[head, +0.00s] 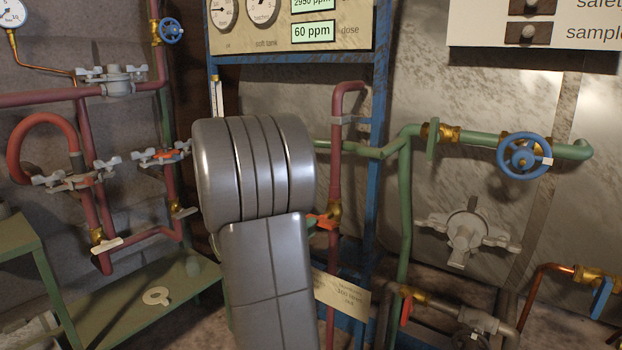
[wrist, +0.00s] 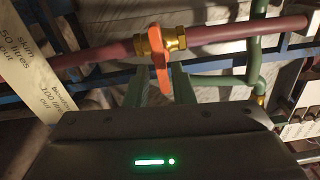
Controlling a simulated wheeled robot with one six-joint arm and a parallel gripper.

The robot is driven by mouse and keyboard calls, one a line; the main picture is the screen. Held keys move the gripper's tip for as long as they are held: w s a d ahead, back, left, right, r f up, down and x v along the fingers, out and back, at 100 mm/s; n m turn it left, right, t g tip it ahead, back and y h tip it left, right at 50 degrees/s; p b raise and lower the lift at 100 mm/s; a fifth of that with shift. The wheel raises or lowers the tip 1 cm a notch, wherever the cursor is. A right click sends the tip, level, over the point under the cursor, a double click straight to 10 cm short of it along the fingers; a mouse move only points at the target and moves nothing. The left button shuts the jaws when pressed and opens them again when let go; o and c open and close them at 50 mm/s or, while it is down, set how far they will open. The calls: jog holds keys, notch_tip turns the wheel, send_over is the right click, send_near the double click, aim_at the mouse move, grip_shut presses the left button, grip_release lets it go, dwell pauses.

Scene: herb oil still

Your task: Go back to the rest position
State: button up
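An orange-red lever (head: 323,219) shows just right of my arm, on the upright red pipe (head: 337,150).
A blue frame (head: 379,130) stands behind my arm. Green pipes (head: 405,200) and a blue handwheel (head: 524,156) are at right. Red pipes with clamps and a green shelf (head: 120,300) are at left. Paper labels (wrist: 68,85) hang close by in the wrist view.

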aim_at(319, 220)
jog(key=b+v, duration=0.1)
jog(key=v, duration=1)
jog(key=p+x, duration=0.2)
jog(key=x, duration=1.3)
jog(key=shift+w+d+r, duration=0.1)
jog(key=shift+w+d, duration=0.1)
jog(key=shift+w, duration=0.05)
jog(key=shift+w+r+p, duration=0.15)
jog(key=shift+r+p, duration=0.05)
jog(key=shift+p, duration=0.5)
jog(key=n+p, duration=0.6)
jog(key=p, duration=0.3)
jog(key=shift+f+n+p, duration=0.15)
jog(key=shift+n+p, duration=0.65)
jog(key=shift+p, duration=0.3)
jog(key=shift+d, duration=0.1)
